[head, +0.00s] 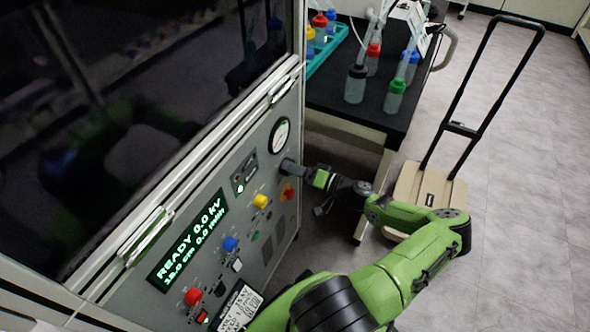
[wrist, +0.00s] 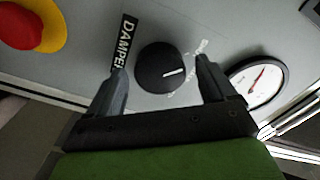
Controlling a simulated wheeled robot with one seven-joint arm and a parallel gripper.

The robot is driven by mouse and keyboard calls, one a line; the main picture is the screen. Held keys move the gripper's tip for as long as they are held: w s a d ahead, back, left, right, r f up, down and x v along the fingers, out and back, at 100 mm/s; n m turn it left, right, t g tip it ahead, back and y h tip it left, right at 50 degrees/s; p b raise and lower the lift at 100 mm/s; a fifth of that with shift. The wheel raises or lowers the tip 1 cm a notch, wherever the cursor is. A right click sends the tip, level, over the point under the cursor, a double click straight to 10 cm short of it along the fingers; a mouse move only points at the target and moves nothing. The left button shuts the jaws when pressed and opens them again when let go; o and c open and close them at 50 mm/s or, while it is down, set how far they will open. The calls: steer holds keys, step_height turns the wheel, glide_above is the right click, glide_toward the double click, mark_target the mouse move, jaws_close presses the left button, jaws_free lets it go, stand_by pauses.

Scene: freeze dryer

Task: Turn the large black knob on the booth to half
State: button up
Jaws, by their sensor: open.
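The large black knob (wrist: 160,68) is on the booth's grey panel, next to a label reading "DAMPER". A white pointer line on its face points to the right and slightly up in the wrist view. My gripper (wrist: 160,82) is open, with one finger on each side of the knob; I cannot tell whether either finger touches it. The booth's control panel (head: 190,215) slants across the left half.
A round gauge (head: 280,136) is close above my gripper and also shows in the wrist view (wrist: 258,82). A red and yellow emergency button (head: 287,192) sits below. Yellow (head: 260,201), blue (head: 231,243) and red (head: 193,296) knobs line the panel. A black table (head: 335,110) with bottles and a trolley (head: 428,195) stand right.

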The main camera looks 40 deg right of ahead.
steer(key=c, duration=1.1)
steer(key=shift+o, duration=0.2)
steer(key=m+p, duration=0.3)
steer(key=m, duration=0.5)
steer(key=shift+m, duration=0.5)
steer(key=o, duration=1.1)
steer(key=shift+c, duration=0.2)
